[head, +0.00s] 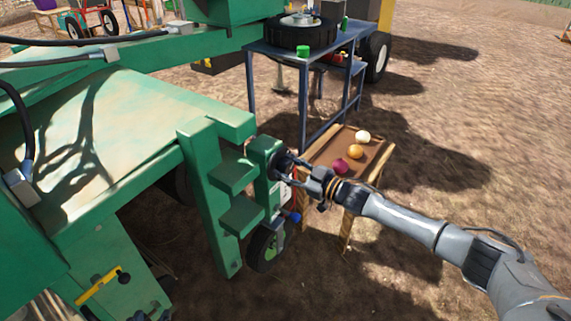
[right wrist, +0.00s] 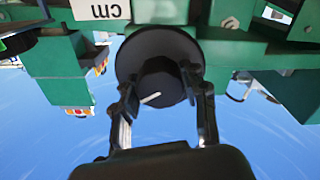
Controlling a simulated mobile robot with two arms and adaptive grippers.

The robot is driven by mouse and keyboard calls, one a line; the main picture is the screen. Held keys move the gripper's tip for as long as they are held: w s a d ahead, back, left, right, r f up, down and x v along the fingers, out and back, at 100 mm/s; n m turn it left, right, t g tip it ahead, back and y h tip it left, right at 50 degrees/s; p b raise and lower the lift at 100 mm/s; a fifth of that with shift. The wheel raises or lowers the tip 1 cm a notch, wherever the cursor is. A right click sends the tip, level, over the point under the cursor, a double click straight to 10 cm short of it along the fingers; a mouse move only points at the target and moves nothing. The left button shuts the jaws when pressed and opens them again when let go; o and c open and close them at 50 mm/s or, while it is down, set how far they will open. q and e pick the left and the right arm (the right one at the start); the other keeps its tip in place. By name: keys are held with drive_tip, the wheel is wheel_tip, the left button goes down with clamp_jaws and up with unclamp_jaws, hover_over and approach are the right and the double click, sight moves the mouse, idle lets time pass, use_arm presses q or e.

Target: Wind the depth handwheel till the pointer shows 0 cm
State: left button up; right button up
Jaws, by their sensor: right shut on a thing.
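The depth handwheel (right wrist: 130,60) is a dark round disc with a thick hub (right wrist: 160,82) in the right wrist view. A short white mark shows on the hub. My right gripper (right wrist: 158,90) has its two fingers on either side of the hub and is shut on it. In the head view my right gripper (head: 288,166) reaches in from the right to the green machine's upright (head: 264,158), mostly covering the wheel. A white plate (right wrist: 100,9) reads "cm" upside down. I cannot make out the pointer or its reading. My left gripper is not in view.
A small wheel (head: 262,248) hangs below the green machine (head: 120,120). A wooden stand (head: 322,158) with several onions is close behind my right gripper. A blue steel table (head: 250,85) carries a tyre (head: 302,33). Bare soil lies open at the right.

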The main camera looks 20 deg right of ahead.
drive_tip(key=n, duration=0.3)
drive_tip(key=shift+n, duration=1.8)
drive_tip(key=shift+f+n, duration=0.1)
drive_tip(key=shift+n, duration=1.7)
use_arm(q)
drive_tip(key=shift+s+a+f+g, duration=0.2)
drive_tip(key=shift+s+f+g, duration=0.1)
drive_tip(key=shift+s+f, duration=0.1)
use_arm(e)
drive_tip(key=shift+n, duration=0.7)
